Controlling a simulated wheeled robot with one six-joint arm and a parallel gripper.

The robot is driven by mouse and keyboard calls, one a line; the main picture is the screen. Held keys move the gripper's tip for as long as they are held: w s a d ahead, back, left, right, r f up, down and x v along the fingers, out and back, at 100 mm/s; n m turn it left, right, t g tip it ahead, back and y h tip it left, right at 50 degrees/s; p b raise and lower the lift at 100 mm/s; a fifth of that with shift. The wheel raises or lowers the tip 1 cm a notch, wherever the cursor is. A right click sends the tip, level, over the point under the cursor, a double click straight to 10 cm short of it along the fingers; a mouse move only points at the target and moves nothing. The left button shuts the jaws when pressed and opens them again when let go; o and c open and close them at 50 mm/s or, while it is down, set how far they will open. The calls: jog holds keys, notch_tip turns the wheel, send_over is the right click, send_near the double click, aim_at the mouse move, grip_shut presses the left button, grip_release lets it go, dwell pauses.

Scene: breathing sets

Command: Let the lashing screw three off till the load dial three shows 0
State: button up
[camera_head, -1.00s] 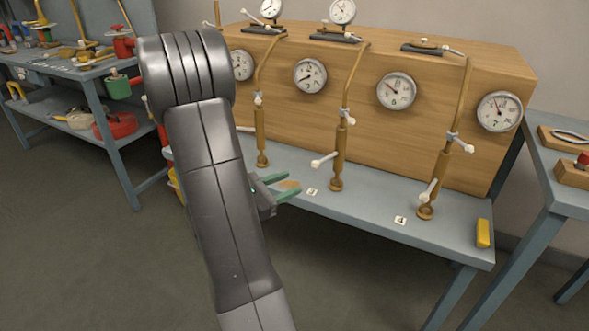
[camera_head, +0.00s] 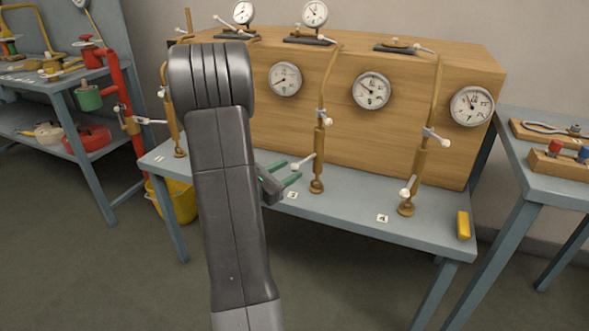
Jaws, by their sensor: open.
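Lashing screw three (camera_head: 320,150) looks like the brass upright with white handles on the bench, beside a small tag (camera_head: 292,195) too small to read surely. Its foot rests on the bench, and a bent rod rises from it to the box top. Load dial three (camera_head: 371,90) is the white round gauge just right of it on the wooden box. Its needle points up-left; the value is not readable. My gripper (camera_head: 293,170), with green fingers, is open just left of the screw, by its lower white handle. Contact cannot be told.
Another brass screw (camera_head: 420,165) with its dial (camera_head: 472,106) stands to the right, by a yellow block (camera_head: 463,225). A further screw (camera_head: 177,125) stands left; my arm hides the part between. A yellow bucket (camera_head: 178,200) sits below. Side benches flank this one.

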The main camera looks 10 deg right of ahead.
aim_at(291, 169)
jog(key=shift+x, duration=1.6)
grip_shut()
